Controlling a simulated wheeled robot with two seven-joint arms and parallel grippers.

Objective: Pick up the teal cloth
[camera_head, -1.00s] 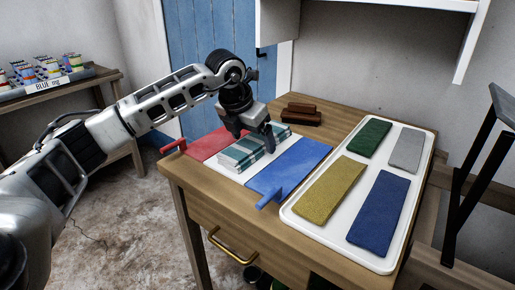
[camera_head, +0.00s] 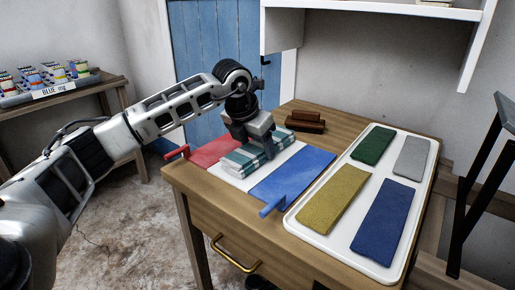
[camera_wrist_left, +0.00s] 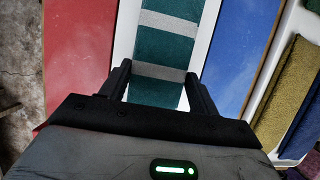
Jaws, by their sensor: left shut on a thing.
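The teal cloth (camera_head: 248,162) is a folded stack with white and grey stripes. It lies on a white board section (camera_head: 288,152) between a red panel and a blue panel. My left gripper (camera_head: 261,150) reaches down over it from behind and is shut on it. In the left wrist view the teal cloth (camera_wrist_left: 160,55) runs up between the two black fingers (camera_wrist_left: 158,90), one on each side. Whether the cloth is clear of the board cannot be told. My right gripper is not in view.
The red panel (camera_head: 217,149) and blue panel (camera_head: 295,177) have handles at their front edges. A white tray (camera_head: 335,239) with green, grey, yellow and blue cloths stands to the right. Brown blocks (camera_head: 305,122) lie behind. A white shelf (camera_head: 375,7) overhangs the back. A side table (camera_head: 100,103) holds small containers.

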